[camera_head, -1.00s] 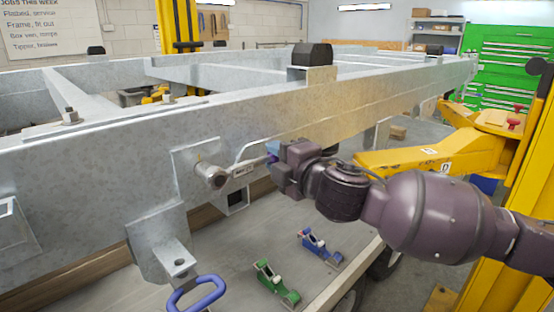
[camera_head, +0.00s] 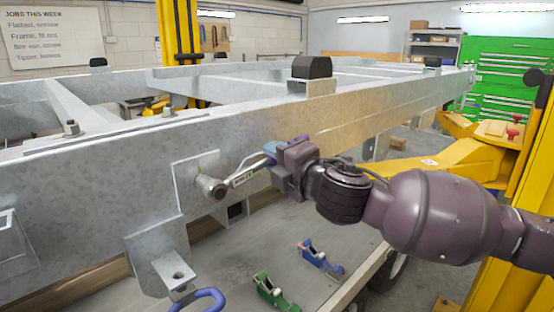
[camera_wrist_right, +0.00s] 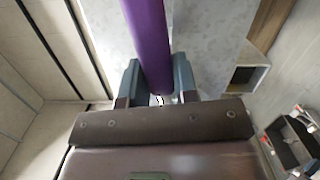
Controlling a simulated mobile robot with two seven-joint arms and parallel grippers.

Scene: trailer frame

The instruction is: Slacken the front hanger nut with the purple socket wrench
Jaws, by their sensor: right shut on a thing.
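The socket wrench has its silver head (camera_head: 215,189) against the plate on the side of the grey frame rail, with its steel shank (camera_head: 244,178) running up and right to my right gripper (camera_head: 272,156). The front hanger nut cannot be seen; the socket head covers that spot. My right gripper is shut on the wrench's purple handle (camera_wrist_right: 148,35), which lies between the fingers in the right wrist view (camera_wrist_right: 157,90). My left gripper is not in view.
The galvanised trailer frame (camera_head: 90,180) spans the view. Green (camera_head: 268,288) and blue (camera_head: 320,256) ratchet tools lie below. A yellow lift arm (camera_head: 455,160) stands right.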

